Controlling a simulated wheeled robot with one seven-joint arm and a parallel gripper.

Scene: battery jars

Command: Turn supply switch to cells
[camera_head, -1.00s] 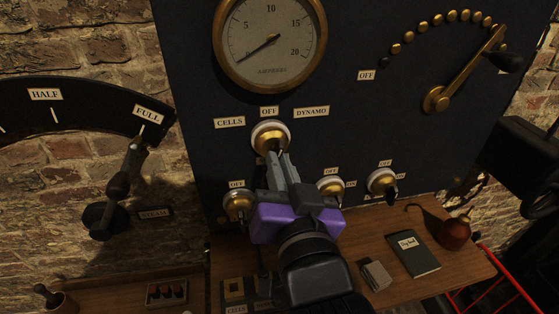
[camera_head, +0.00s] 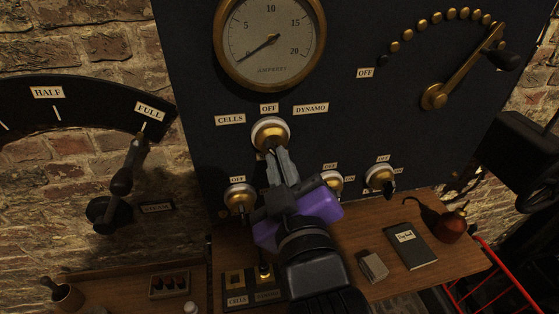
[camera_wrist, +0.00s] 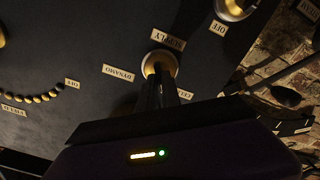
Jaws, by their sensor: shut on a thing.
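The supply switch (camera_head: 270,133) is a brass knob on a white round base on the dark panel, below the ammeter. Labels CELLS (camera_head: 230,119), OFF (camera_head: 269,108) and DYNAMO (camera_head: 311,109) stand around its top. My gripper (camera_head: 278,160) reaches up from below and its fingers are shut on the switch's lever, which they mostly hide, so its exact pointing is unclear. In the wrist view the fingers meet the supply switch (camera_wrist: 159,64), beside the SUPPLY label (camera_wrist: 168,40).
Smaller brass switches flank my gripper, one at left (camera_head: 240,197) and one at right (camera_head: 380,178). A brass crank (camera_head: 465,70) is at upper right.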

